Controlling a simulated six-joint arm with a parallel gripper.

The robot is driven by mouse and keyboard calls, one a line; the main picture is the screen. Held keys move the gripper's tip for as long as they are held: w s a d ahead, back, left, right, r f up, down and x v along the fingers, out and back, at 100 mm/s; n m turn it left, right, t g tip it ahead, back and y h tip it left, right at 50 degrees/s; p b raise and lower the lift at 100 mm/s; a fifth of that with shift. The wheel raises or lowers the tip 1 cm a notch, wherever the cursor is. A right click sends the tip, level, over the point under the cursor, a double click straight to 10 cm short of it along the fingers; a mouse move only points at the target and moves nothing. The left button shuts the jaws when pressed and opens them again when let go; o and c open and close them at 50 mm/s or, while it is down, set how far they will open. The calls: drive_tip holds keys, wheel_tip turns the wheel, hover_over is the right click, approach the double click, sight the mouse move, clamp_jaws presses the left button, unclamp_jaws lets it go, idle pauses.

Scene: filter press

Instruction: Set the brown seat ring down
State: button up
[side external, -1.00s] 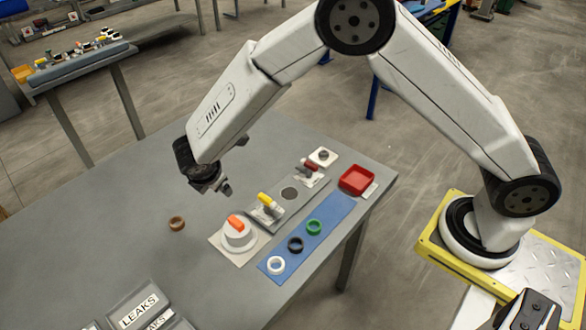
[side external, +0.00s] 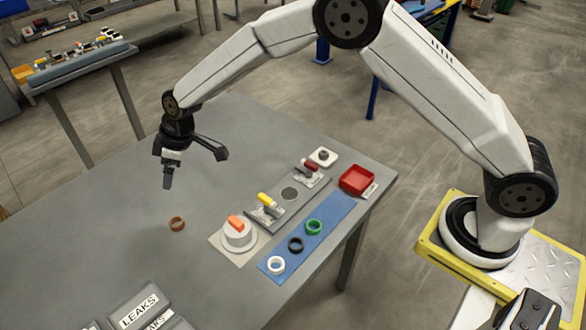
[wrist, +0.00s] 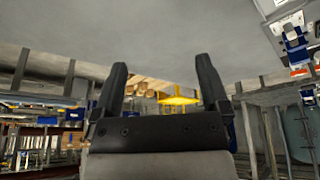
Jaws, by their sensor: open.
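The brown seat ring (side external: 177,223) lies on the bare grey table (side external: 110,235), left of the fixtures, in the side view. My gripper (side external: 195,168) is above and behind the ring, apart from it. Its fingers are spread wide with nothing between them. In the wrist view my gripper (wrist: 157,85) shows two black fingers apart and empty, pointing out over the room. The ring does not show in the wrist view.
A blue mat (side external: 286,262) holds white (side external: 276,265), black (side external: 296,244) and green (side external: 314,227) rings. Left of it are a white round part with an orange top (side external: 238,234) and a grey plate with clamps (side external: 290,208). A red tray (side external: 357,179) is at the right. Boxes marked LEAKS (side external: 139,309) stand in front.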

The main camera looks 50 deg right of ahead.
approach(175, 225)
drive_tip(key=shift+w+f, duration=0.1)
drive_tip(key=shift+f, duration=0.75)
drive_tip(key=shift+a+f, duration=0.1)
drive_tip(key=shift+x, duration=2.45)
clamp_jaws()
drive_tip(key=shift+r, duration=0.2)
